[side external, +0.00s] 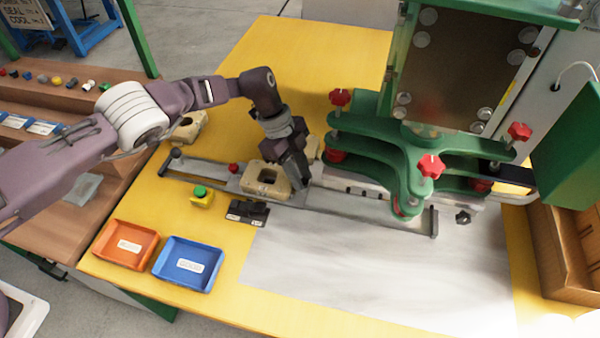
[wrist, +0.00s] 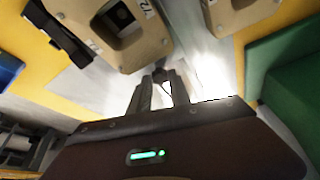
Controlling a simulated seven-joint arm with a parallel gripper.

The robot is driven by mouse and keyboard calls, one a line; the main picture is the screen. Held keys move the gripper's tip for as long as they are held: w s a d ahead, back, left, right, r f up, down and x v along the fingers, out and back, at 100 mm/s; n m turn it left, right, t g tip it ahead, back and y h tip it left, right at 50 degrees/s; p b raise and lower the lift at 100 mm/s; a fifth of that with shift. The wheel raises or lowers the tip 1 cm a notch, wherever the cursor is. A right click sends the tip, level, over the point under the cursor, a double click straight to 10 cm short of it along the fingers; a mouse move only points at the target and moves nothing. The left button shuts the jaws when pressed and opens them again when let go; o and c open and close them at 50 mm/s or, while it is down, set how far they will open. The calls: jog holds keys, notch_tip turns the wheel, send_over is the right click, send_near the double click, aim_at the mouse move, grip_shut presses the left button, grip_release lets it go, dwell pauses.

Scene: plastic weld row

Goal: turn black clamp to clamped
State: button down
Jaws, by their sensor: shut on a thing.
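My gripper (side external: 297,180) is low at the right side of a cream block with a square opening (side external: 268,180), over the grey rail. In the wrist view my fingers (wrist: 160,82) are closed around a small dark piece (wrist: 160,74), which looks like the black clamp's handle. The fingers hide most of it, so its turn angle cannot be told. The cream block also shows in the wrist view (wrist: 90,45), ahead of the fingers to the left. A second cream block (wrist: 228,18) is ahead to the right.
A black two-part fixture (side external: 248,212) and a yellow box with a green button (side external: 201,197) stand in front of the rail. A green press frame with red knobs (side external: 432,166) stands close on the right. Orange (side external: 126,262) and blue (side external: 200,288) trays lie at front left.

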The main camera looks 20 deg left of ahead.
jog(key=shift+n, duration=0.3)
jog(key=n, duration=0.1)
jog(key=n+t, duration=0.1)
jog(key=n, duration=0.1)
jog(key=n+t, duration=0.1)
jog(key=shift+s+n, duration=0.25)
jog(key=shift+n, duration=0.05)
jog(key=n+t, duration=0.1)
jog(key=n, duration=0.3)
jog(key=shift+s+n+t, duration=0.15)
jog(key=shift+n+t, duration=0.25)
jog(key=shift+n+y, duration=0.3)
jog(key=c, duration=1.2)
grip_release()
